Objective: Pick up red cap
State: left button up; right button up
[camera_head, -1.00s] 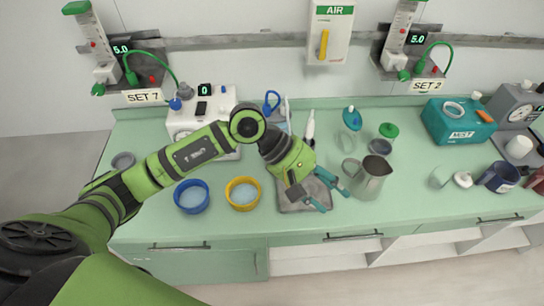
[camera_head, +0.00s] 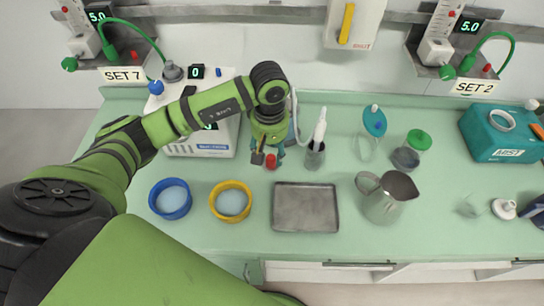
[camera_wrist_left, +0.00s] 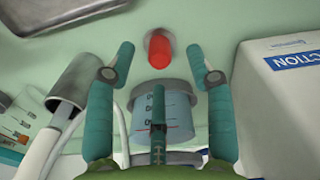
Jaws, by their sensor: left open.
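The red cap (camera_head: 270,161) is a small red piece on the green counter, just behind the metal tray. In the left wrist view the red cap (camera_wrist_left: 159,49) lies ahead of the fingertips, between their lines and not touched by them. My left gripper (camera_wrist_left: 160,62) is open, with one teal finger on each side and nothing held. In the head view my left gripper (camera_head: 267,153) is over the counter close to the red cap, pointing down. A clear container with a grey rim (camera_wrist_left: 160,108) stands beneath the fingers in the wrist view. My right gripper is in no view.
A metal tray (camera_head: 305,214) lies in front. A cup with a white tool (camera_head: 314,158) stands close right of my gripper, and a white suction unit (camera_head: 202,148) close left. Blue (camera_head: 170,212) and yellow (camera_head: 231,218) rimmed bowls and a steel jug (camera_head: 384,208) stand further off.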

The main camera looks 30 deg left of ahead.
aim_at(271, 158)
pick_arm(q)
notch_tip(271, 158, down, 2)
jog(key=shift+w+f+p, duration=0.15)
jog(key=shift+p, duration=0.8)
notch_tip(271, 158, down, 2)
jog(key=shift+w+f, duration=0.1)
jog(key=shift+f, duration=0.15)
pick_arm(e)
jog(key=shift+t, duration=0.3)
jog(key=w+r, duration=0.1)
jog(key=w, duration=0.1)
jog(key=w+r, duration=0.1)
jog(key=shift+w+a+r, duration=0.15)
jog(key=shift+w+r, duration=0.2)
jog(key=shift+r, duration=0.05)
pick_arm(q)
jog(key=c, duration=1)
jog(key=shift+c, duration=0.2)
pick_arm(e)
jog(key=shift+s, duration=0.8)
